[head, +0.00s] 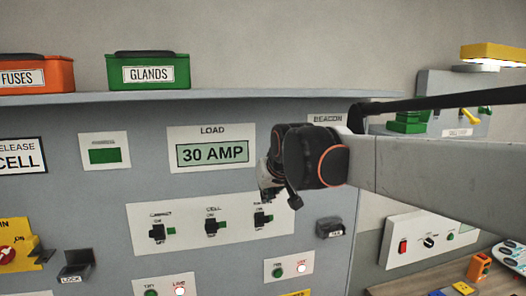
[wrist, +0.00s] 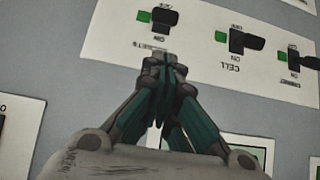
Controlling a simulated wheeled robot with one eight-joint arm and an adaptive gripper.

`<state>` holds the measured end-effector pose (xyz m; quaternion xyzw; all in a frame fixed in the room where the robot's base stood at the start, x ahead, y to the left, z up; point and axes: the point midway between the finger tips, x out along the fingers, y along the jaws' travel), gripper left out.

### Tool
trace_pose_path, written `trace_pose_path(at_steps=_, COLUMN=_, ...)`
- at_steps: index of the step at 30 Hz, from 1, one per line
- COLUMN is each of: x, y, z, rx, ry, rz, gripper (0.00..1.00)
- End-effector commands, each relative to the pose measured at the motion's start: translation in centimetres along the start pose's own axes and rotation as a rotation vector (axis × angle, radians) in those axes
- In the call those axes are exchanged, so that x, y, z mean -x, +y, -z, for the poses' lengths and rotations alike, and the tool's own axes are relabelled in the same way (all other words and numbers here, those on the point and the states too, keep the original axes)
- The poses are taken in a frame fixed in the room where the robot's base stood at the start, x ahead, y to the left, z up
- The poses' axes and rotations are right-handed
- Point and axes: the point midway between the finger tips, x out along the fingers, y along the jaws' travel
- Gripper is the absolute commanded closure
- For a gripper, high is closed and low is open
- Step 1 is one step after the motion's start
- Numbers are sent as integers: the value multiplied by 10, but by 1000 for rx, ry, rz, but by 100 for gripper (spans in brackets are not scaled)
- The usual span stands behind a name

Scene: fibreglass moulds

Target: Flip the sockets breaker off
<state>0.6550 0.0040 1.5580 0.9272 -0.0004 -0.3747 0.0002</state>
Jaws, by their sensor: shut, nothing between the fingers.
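Three breakers with black levers sit in a row on a white plate (head: 235,240). The middle one (head: 211,226) is labelled CELL; it also shows in the wrist view (wrist: 240,40). The breaker at the right end of the row (head: 260,219) appears at the left in the upside-down wrist view (wrist: 164,20); its label is partly covered and seems to read SOCKETS. A green indicator (wrist: 144,16) shows beside it. My gripper (head: 266,194) is shut and empty, its tips (wrist: 166,62) over that label, close to the lever. I cannot tell whether they touch.
A LOAD display (head: 212,154) reads 30 AMP above the breakers. A shelf (head: 230,96) carries a green GLANDS box (head: 148,70) and an orange FUSES box (head: 36,73). A dark LOCK holder (head: 76,265) and another small dark holder (head: 329,228) stick out from the panel.

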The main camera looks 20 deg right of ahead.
Motion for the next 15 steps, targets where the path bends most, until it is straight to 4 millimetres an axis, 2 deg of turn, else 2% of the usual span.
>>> trace_pose_path(at_steps=1, x=2, y=-4, z=-11, rx=4, ry=0, rz=4, gripper=100)
trace_pose_path(at_steps=9, x=-44, y=-2, z=-10, rx=2, ry=1, rz=2, gripper=100)
trace_pose_path(at_steps=15, x=-69, y=-1, z=-10, rx=1, ry=1, rz=1, gripper=100)
